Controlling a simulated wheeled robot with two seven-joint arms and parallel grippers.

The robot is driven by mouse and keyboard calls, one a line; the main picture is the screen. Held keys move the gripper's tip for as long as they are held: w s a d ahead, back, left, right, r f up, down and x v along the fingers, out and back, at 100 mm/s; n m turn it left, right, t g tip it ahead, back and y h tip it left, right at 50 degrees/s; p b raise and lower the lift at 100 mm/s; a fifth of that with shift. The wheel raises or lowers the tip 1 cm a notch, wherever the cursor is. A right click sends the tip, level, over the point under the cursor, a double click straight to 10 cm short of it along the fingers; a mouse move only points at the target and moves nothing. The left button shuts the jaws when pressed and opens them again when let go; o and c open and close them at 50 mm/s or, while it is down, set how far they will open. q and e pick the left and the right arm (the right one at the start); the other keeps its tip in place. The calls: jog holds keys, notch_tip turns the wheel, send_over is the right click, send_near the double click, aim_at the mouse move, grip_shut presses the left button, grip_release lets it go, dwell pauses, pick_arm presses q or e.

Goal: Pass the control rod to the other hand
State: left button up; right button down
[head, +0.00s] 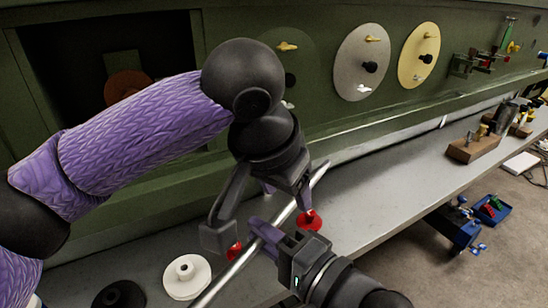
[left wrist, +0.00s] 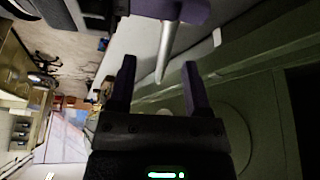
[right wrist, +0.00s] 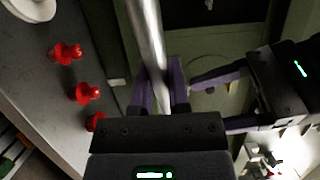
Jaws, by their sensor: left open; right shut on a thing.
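The control rod (head: 228,272) is a long, slim silver bar, slanting above the bench in the head view. My left gripper (head: 287,193) is open, close beside the right one towards the rod's upper end. In the left wrist view the rod's free end (left wrist: 164,55) appears between the spread left fingers (left wrist: 158,85). I cannot tell whether it lies fully between them.
Red knobs (right wrist: 65,53) stand on the grey bench (head: 375,190), with a white flanged disc (head: 187,275) and a black one (head: 119,295) at the left. Behind is the green fuselage wall with a grey disc (head: 355,65) and a yellow disc (head: 418,57). A wooden block (head: 470,149) stands further right.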

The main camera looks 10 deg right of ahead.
aim_at(292, 209)
pick_arm(q)
jog(key=x, duration=0.4)
grip_shut()
pick_arm(e)
jog(key=c, duration=0.5)
grip_release()
